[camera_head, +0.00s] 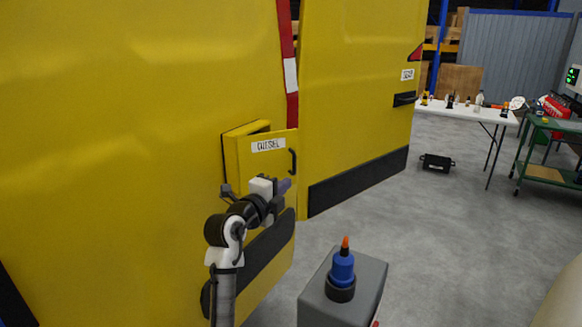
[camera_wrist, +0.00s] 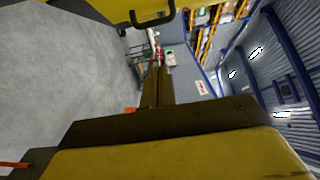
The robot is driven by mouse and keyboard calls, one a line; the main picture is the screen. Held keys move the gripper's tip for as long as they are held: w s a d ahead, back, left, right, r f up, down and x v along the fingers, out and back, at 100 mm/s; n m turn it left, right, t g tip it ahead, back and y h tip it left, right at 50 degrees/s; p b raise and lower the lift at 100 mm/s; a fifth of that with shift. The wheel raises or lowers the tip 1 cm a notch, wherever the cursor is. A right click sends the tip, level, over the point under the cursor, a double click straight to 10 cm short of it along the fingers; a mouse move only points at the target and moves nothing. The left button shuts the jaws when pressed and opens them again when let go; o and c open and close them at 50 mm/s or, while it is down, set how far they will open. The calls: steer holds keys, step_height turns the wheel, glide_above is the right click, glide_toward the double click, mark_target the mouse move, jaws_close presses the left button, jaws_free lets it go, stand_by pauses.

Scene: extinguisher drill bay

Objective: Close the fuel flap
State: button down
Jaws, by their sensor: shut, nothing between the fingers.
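The yellow fuel flap (camera_head: 266,180) carries a white "DIESEL" label and a black handle (camera_head: 293,161) near its right edge. It stands out from the yellow vehicle side, ajar, with a yellow frame edge showing behind its top left. My gripper (camera_head: 286,186) is in front of the flap's lower part, below the handle. It is shut and empty; I cannot tell whether it touches the flap. In the wrist view my shut fingers (camera_wrist: 157,88) point up the picture, and a black handle on a yellow panel (camera_wrist: 152,16) shows at the top.
The yellow vehicle (camera_head: 120,130) fills the left. A grey box (camera_head: 318,306) with a blue, orange-tipped bottle (camera_head: 343,266) stands in front. A white table (camera_head: 465,114) and a green bench (camera_head: 548,172) are at the right, with a black case (camera_head: 436,162) on open floor.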

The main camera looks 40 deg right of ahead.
mark_target(288, 161)
steer(key=w+d+p, duration=0.2)
steer(key=w+d, duration=0.1)
steer(key=w+d+p, duration=0.1)
steer(key=w+d, duration=0.2)
steer(key=d, duration=0.1)
steer(key=shift+p, duration=0.35)
steer(key=shift+w+d+n+t+y+b, duration=0.55)
steer(key=shift+w+n+t, duration=0.35)
steer(key=shift+t, duration=0.3)
steer(key=w+n+t+y, duration=0.1)
steer(key=w+d+n+t+y, duration=0.1)
steer(key=w+n+t+y, duration=0.1)
steer(key=shift+w+d+t+p, duration=0.25)
steer(key=shift+d+t+p, duration=0.1)
steer(key=shift+t, duration=0.05)
steer(key=shift+w+n+t+y, duration=0.5)
steer(key=shift+w+y, duration=0.05)
steer(key=shift+w, duration=0.15)
steer(key=shift+w+d, duration=0.1)
steer(key=shift+w, duration=0.7)
